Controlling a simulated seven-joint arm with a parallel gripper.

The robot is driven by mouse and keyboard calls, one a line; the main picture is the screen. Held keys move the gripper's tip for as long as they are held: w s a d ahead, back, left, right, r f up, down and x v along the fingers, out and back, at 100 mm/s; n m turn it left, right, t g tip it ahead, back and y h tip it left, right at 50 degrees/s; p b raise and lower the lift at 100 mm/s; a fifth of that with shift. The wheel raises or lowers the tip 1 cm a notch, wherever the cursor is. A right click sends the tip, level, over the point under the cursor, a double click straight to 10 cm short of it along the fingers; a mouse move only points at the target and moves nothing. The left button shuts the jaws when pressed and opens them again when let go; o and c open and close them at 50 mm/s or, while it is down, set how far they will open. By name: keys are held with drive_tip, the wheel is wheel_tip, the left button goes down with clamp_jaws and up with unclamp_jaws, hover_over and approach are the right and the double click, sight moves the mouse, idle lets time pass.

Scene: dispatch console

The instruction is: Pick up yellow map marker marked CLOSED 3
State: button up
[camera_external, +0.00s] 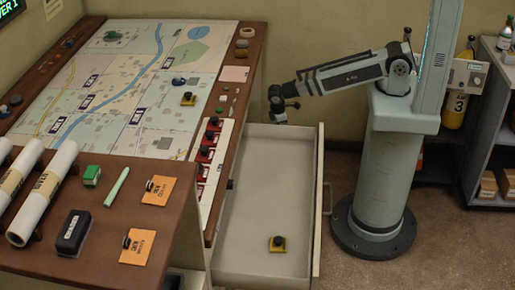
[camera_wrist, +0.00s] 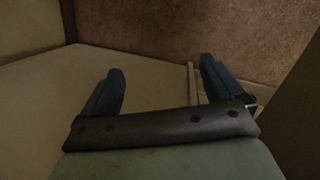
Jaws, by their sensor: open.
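A yellow marker with a black knob (camera_external: 277,244) stands in the open drawer (camera_external: 256,200), near its front end. Another yellow marker with a black knob (camera_external: 188,99) stands on the map (camera_external: 150,105) near its right edge. The lettering on both is too small to read. My gripper (camera_external: 287,110) hangs over the far end of the drawer, apart from both markers. In the wrist view my gripper (camera_wrist: 162,72) has its two blue fingers spread with nothing between them. No marker shows in that view.
Red-based pieces with black knobs (camera_external: 206,152) line a white strip beside the drawer. The drawer's side wall (camera_external: 319,190) rises between its floor and my base. Paper rolls (camera_external: 43,193), a green marker pen (camera_external: 117,187) and orange cards (camera_external: 160,191) lie at the front left. Most of the drawer floor is clear.

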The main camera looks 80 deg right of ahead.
drive_tip(key=w+a+r+n, duration=0.1)
drive_tip(key=w+r, duration=0.1)
drive_tip(key=r, duration=0.5)
drive_tip(key=w+a+r+n, duration=0.1)
drive_tip(key=w+r+n, duration=0.15)
drive_tip(key=r, duration=0.45)
wheel_tip(320, 180, up, 31)
drive_tip(key=n+t+y, duration=0.2)
drive_tip(key=n, duration=0.8)
hover_over(188, 93)
drive_tip(key=a, duration=0.1)
drive_tip(key=f, duration=0.8)
drive_tip(key=shift+s+f, duration=0.25)
drive_tip(key=shift+f, duration=0.05)
drive_tip(key=shift+w+d+f, duration=0.1)
drive_tip(key=shift+d+f, duration=0.1)
drive_tip(key=shift+f, duration=1.15)
drive_tip(key=shift+w+d+f, duration=0.1)
drive_tip(key=shift+d+f, duration=0.05)
drive_tip(key=shift+f, duration=1.15)
drive_tip(key=shift+c, duration=0.2)
drive_tip(key=c, duration=1.2)
